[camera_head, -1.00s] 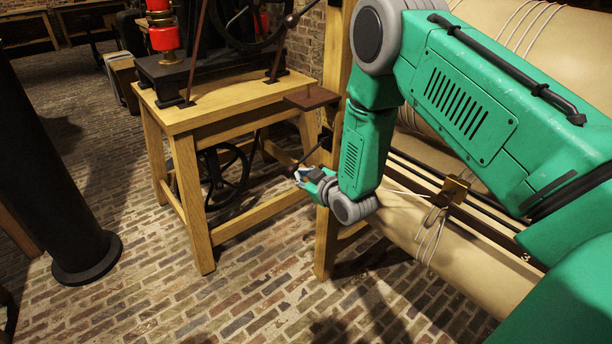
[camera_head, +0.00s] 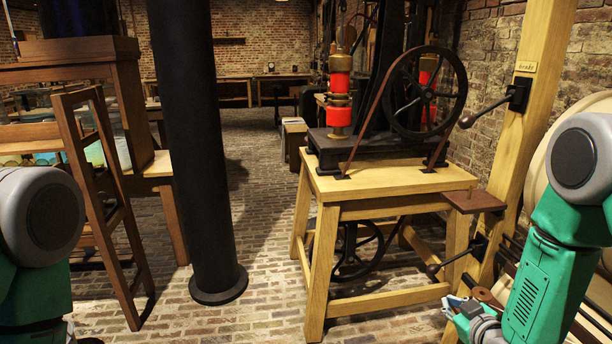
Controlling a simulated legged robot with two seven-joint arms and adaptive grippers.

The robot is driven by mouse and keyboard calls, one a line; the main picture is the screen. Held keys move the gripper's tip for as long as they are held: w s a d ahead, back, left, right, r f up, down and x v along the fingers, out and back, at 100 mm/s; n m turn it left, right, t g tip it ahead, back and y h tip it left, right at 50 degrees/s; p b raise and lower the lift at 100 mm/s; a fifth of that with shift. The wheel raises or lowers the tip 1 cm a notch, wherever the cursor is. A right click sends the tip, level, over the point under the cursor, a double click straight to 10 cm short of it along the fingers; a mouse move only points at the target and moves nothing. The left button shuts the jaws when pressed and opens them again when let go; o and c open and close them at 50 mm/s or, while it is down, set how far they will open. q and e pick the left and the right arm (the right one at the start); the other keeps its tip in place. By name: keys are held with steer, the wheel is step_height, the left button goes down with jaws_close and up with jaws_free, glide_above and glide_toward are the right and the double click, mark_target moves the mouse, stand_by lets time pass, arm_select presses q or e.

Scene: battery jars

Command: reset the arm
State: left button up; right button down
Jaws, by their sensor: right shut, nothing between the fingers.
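My right arm comes in at the right edge, with its green forearm hanging down and bent at the grey elbow joint. My right gripper (camera_head: 455,303) shows small and low in the picture, in front of the wooden post and below the table's right end. It is shut with nothing in it. Its fingertips point left. My left arm shows only as a grey joint and green link at the left edge. My left gripper is out of view.
A wooden table (camera_head: 400,186) carries a machine with a spoked wheel (camera_head: 427,93) and red cylinders (camera_head: 340,85). A black column (camera_head: 200,150) and a wooden ladder (camera_head: 110,215) stand left. A wooden post (camera_head: 524,110) with a lever stands right. Brick floor (camera_head: 262,200) lies open between column and table.

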steer(key=s+a+f+m+g, duration=0.1)
steer(key=s+a+f+g, duration=0.2)
steer(key=s+f, duration=0.35)
steer(key=s+a+f+m+g, duration=0.1)
steer(key=s+a+f+g, duration=0.2)
steer(key=s, duration=0.6)
steer(key=s+a+f+g, duration=0.1)
steer(key=s+g, duration=0.2)
steer(key=s, duration=0.6)
steer(key=s+a+f+m+g, duration=0.1)
steer(key=s+g, duration=0.3)
steer(key=s, duration=0.6)
steer(key=shift+s+a+f, duration=0.2)
steer(key=shift+a+f, duration=0.25)
steer(key=shift+a+r, duration=0.1)
steer(key=shift+a, duration=0.15)
steer(key=shift+d, duration=0.15)
